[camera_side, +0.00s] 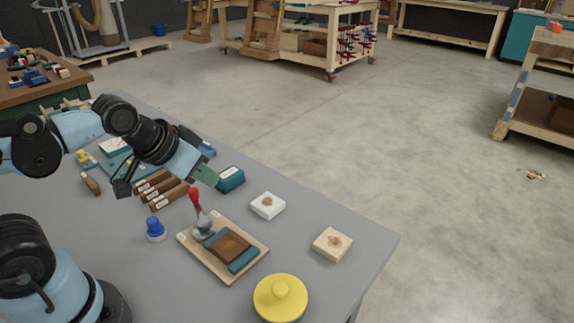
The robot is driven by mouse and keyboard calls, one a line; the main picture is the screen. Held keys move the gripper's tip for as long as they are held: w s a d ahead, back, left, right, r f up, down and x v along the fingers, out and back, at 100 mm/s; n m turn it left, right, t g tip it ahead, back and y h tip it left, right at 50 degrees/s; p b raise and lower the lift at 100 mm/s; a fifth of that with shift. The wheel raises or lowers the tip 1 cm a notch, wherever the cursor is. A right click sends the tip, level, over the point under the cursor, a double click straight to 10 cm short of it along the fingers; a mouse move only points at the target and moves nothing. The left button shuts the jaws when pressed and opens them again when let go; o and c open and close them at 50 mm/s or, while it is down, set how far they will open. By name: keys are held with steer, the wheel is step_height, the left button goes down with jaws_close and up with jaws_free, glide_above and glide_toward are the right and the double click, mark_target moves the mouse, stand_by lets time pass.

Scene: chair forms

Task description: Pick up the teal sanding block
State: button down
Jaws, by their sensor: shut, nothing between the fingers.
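A teal block (231,179) with a pale label, which looks like the sanding block, lies on the grey table near its far edge. My gripper (206,176) is just left of it in the side view, shut and holding nothing. Its tip looks close to the block, but I cannot tell the gap or height between them. The arm hides part of the table behind the wrist.
A wooden board (190,249) holds a brown block (229,246) over teal pieces and a red-handled tool (195,202). Brown blocks (165,193) lie left of my gripper. A white block (268,206), wooden block (333,244), yellow knobbed disc (281,299) and blue knob (155,229) stand nearby.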

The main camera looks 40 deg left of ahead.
steer(key=c, duration=1.8)
jaws_free()
steer(key=o, duration=1.4)
steer(key=g, duration=0.7)
glide_above(229, 173)
steer(key=f, duration=0.2)
steer(key=shift+a+f, duration=0.1)
steer(key=shift+f, duration=5.65)
